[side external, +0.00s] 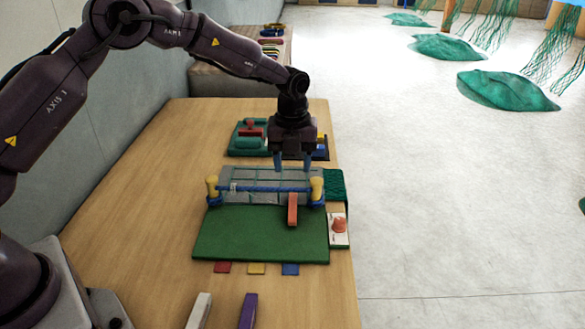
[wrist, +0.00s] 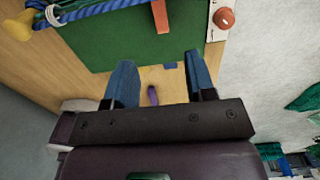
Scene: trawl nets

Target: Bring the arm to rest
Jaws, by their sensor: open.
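My gripper (side external: 293,165) hangs over the far part of the wooden table in the side external view, pointing down. Its two blue fingers are apart with nothing between them, and they also show in the wrist view (wrist: 160,85). The gripper appears clear of all of these.
A green tray (side external: 247,152) with coloured pieces lies behind the gripper. A red knob (side external: 339,225) on a white plate is at the right table edge. Purple (side external: 247,311) and white (side external: 199,311) bars lie in front. Red, yellow and blue tabs line the board's front.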

